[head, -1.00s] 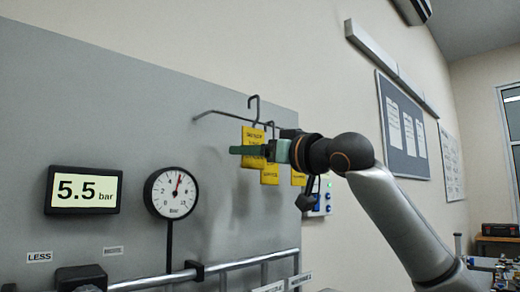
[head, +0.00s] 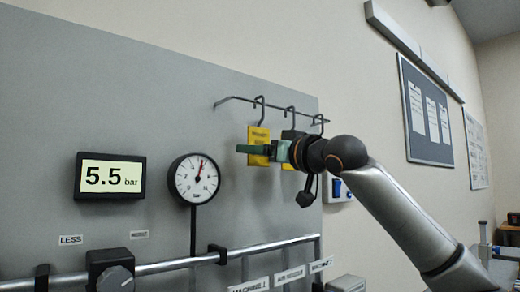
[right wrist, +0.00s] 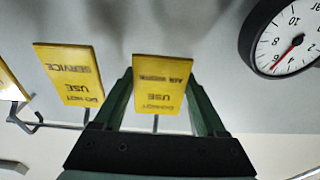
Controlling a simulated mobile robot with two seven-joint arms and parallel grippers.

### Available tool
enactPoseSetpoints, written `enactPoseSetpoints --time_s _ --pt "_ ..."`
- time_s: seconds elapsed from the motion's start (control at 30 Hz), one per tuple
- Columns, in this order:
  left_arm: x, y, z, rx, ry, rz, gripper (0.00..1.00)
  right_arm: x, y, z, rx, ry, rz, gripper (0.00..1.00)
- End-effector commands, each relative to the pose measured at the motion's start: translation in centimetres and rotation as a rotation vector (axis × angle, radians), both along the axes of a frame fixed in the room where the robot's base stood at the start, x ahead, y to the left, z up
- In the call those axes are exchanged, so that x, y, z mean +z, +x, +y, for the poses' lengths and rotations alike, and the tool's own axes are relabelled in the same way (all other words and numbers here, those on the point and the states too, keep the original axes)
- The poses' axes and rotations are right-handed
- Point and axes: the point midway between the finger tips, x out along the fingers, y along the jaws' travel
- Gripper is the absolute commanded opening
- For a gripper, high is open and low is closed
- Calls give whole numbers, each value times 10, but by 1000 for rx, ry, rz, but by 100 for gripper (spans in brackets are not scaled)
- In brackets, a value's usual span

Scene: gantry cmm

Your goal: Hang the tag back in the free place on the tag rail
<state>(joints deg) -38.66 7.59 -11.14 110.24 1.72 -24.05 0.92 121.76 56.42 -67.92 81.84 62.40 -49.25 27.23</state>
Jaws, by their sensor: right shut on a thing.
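The yellow tag (head: 258,135) with a dark wire hook is upright at the tag rail (head: 235,99). Its hook overlaps the rail in the head view; whether it bears on it I cannot tell. My right gripper (head: 258,150) is shut on this tag, with the green fingers across it. In the right wrist view the tag (right wrist: 160,85) sits between the two fingers (right wrist: 160,100). Another yellow tag (right wrist: 68,72) hangs beside it, and a third (right wrist: 10,90) is cut by the edge. In the head view my gripper mostly hides these two. My left gripper is not in view.
A round gauge (head: 194,178) and a display (head: 110,176) reading 5.5 bar are on the grey panel (head: 60,100) left of the tags. A pipe (head: 185,262) and label plates run below.

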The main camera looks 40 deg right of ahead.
Motion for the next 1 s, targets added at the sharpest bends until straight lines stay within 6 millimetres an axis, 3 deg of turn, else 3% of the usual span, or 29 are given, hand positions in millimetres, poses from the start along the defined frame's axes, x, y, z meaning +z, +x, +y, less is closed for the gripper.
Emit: enactPoseSetpoints --time_s 0.33,0.37,0.6,0.87,1.0 --pt "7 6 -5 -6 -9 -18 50 -1 0 0 0 0 -1 38" --pt "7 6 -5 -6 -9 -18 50 -1 0 0 -1 0 -1 75" --pt "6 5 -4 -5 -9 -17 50 -1 0 0 -1 0 -1 100" --pt "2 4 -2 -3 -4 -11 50 -2 -2 -1 0 0 -1 100" --pt "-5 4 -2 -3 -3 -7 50 -6 -16 -2 -1 1 -2 100"
